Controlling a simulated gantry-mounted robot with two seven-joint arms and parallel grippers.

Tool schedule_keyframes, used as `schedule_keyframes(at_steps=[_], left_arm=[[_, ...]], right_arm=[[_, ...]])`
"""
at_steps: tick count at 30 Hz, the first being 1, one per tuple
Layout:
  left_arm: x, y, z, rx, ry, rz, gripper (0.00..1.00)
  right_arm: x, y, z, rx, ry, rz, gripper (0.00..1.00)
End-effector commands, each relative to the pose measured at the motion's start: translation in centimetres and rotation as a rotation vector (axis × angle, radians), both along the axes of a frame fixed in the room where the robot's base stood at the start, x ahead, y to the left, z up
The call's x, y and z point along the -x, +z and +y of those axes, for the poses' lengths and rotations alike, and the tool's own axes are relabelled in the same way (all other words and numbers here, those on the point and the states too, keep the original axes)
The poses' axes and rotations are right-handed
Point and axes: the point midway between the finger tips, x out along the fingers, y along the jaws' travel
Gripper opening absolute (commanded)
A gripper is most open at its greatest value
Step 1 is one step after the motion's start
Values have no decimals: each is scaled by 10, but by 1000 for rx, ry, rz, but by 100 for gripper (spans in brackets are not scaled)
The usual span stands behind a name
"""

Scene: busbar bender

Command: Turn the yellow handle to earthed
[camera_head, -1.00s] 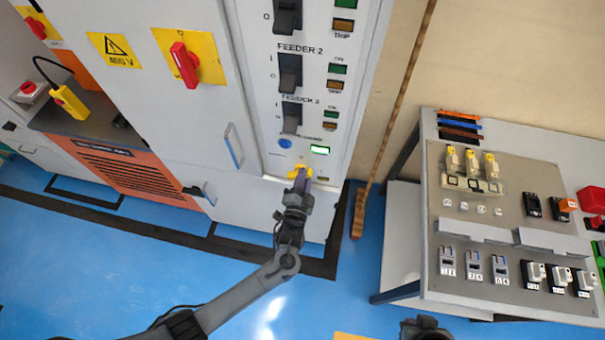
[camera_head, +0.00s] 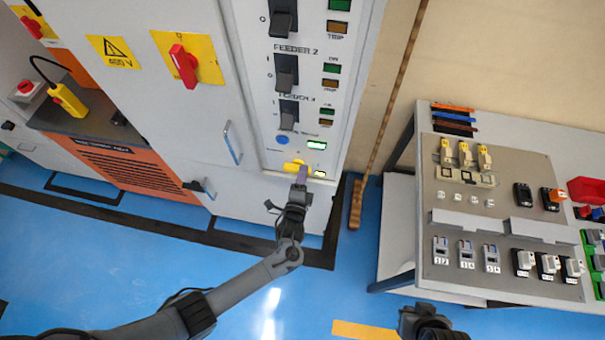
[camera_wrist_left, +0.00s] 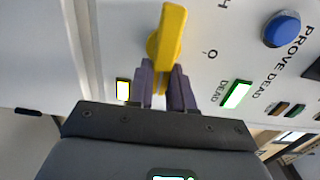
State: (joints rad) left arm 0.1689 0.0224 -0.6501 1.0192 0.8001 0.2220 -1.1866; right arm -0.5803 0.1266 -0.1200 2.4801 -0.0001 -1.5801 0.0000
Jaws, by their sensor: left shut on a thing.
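The yellow handle (camera_head: 294,166) is low on the front of the grey feeder cabinet, below a blue button (camera_head: 282,140) and a lit green window (camera_head: 316,146). My left gripper (camera_head: 301,176) is at the handle and shut on it. In the left wrist view the yellow handle (camera_wrist_left: 169,38) stands between the two purple-grey fingers (camera_wrist_left: 167,88), its near end gripped and partly hidden. The green window (camera_wrist_left: 237,95) reads DEAD. My right gripper (camera_head: 428,318) shows only as a dark shape at the bottom edge; its jaws cannot be made out.
Red rotary switch (camera_head: 184,65) and several black feeder switches are higher on the cabinets. A bench with a component panel (camera_head: 510,215) stands at the right. A brown pole (camera_head: 357,203) leans between them. Blue floor (camera_head: 110,260) is open in front.

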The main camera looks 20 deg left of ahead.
Motion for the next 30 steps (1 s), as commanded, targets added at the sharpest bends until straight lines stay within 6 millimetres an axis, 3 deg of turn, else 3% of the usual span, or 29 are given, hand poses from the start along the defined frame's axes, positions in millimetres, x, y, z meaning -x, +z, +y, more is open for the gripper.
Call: schedule_keyframes(at_steps=[12,13,17,30], left_arm=[[1,-3,1,-13,0,8,0],[1,-3,1,-13,0,8,24],[0,-2,1,-12,0,7,44],[8,-1,-1,-10,0,3,47]], right_arm=[[0,0,2,-9,-5,0,0],[0,0,2,-9,-6,0,0],[0,0,2,-11,-7,1,0],[0,2,2,-7,-5,0,0]])
